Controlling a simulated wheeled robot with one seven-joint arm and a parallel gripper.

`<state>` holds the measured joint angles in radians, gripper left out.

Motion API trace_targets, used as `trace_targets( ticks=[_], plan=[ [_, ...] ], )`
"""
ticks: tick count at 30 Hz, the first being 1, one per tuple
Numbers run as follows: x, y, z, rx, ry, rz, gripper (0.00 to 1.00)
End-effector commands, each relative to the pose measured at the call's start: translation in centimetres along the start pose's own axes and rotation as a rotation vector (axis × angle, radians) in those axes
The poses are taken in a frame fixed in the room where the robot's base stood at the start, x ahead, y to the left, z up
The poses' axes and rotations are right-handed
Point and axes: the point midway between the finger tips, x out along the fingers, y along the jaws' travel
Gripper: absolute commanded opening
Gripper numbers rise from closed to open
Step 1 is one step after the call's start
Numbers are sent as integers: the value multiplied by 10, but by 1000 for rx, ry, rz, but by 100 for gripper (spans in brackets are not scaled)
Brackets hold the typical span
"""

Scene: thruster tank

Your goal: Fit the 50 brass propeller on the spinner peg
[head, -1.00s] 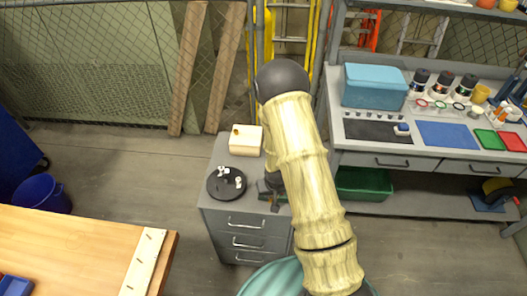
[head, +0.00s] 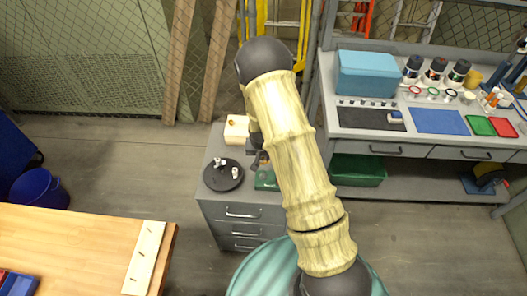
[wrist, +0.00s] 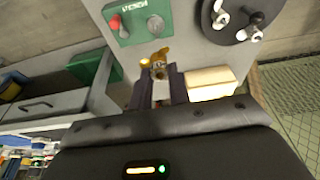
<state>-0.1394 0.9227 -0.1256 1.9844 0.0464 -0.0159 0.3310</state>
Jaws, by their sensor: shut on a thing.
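My gripper (wrist: 158,85) is shut on a brass propeller (wrist: 160,62), which shows gold at the fingertips in the wrist view. The number on it cannot be read. A green unit (wrist: 137,20) with a red knob and a pale round stub (wrist: 155,25), perhaps the spinner peg, lies beyond the fingertips in the wrist view. The propeller is apart from this stub. In the head view my gripper (head: 258,162) is partly hidden by my arm, near the green unit (head: 266,180) on the grey cabinet.
A black disc (head: 223,176) with white metal propellers stands left of the green unit. A cream block (head: 236,133) with a small orange spot sits behind it. The wooden bench (head: 70,235) is at lower left. The workbench (head: 410,140) with a blue box is at right.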

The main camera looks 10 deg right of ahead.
Motion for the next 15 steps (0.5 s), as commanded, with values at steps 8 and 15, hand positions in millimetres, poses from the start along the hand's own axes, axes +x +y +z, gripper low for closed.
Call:
trace_targets(
  ticks=[8, 15],
  plan=[
    [0, 0, -2, 15, -2, 2, 0],
    [8, 1, 0, 15, -3, 3, 0]
  ],
)
